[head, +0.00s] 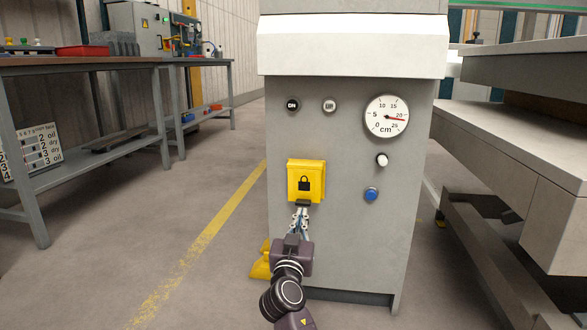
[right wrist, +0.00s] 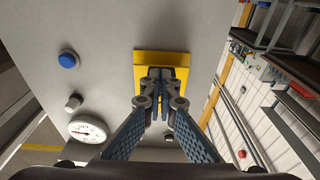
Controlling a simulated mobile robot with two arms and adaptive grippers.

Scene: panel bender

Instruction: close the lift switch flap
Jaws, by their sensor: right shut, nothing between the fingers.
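The yellow lift switch flap (head: 305,178) with a black padlock symbol is on the front of the grey machine cabinet. It hangs down with its face toward me; whether it lies fully flat cannot be told. My right gripper (head: 302,208) is shut and empty, its fingertips at the flap's lower edge. In the right wrist view the fingertips (right wrist: 160,76) overlap the yellow flap (right wrist: 160,57) and hide part of it. I cannot tell whether they touch it. My left gripper is not in view.
The cabinet (head: 345,235) also carries a round dial (head: 386,116), a blue button (head: 371,194), a white knob (head: 382,160) and two small buttons above. A yellow floor piece (head: 262,262) is at its foot. Workbenches (head: 90,68) stand left, and a machine table (head: 530,120) right.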

